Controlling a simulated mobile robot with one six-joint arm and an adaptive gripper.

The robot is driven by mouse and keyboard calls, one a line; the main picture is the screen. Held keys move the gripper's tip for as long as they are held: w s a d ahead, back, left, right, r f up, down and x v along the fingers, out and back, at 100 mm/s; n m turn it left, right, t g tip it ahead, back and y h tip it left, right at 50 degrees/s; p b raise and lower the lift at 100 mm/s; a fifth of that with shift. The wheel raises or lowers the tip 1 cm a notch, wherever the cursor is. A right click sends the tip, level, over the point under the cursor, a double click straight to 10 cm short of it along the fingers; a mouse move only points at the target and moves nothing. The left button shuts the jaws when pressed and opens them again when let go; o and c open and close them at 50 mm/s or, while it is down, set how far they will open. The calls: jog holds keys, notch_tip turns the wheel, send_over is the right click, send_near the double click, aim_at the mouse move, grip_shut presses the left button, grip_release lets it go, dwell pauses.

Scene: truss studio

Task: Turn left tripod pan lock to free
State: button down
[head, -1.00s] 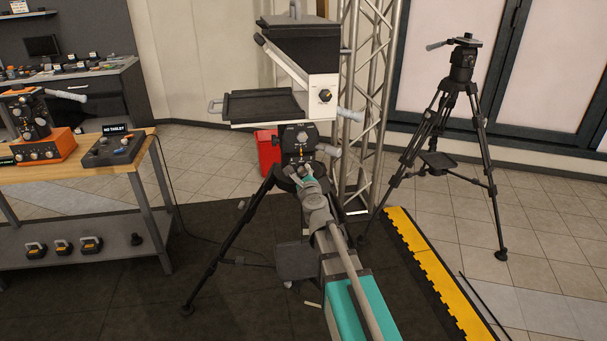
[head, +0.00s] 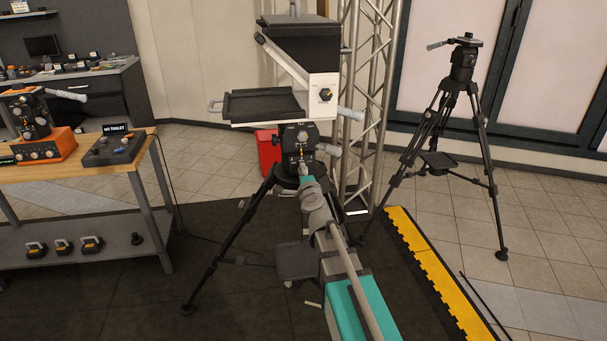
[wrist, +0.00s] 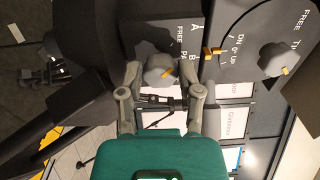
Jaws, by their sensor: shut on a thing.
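The left tripod (head: 238,233) stands mid-picture in the head view, with a dark control panel (head: 300,137) on its head. In the wrist view the pan lock is a grey knob (wrist: 157,67) with an orange pointer, beside the lettering FREE and PA, which is partly covered. My gripper (wrist: 163,85) is shut on the pan lock, one finger on each side. The pointer aims toward the lower right, not straight at FREE. In the head view my gripper (head: 303,170) reaches the panel's lower part and hides the pan lock.
A second grey knob (wrist: 275,58), marked FREE and TI, sits to the right in the wrist view, with a small orange level pointer (wrist: 213,51) between. A prompter (head: 300,75) rises above the tripod head. A truss (head: 362,120) stands close behind right; a workbench (head: 80,170) stands left.

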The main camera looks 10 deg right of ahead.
dwell(0.3)
jog(key=shift+c, duration=1.3)
grip_release()
jog(key=s, duration=0.7)
jog(key=shift+s, duration=0.25)
jog(key=shift+n, duration=0.3)
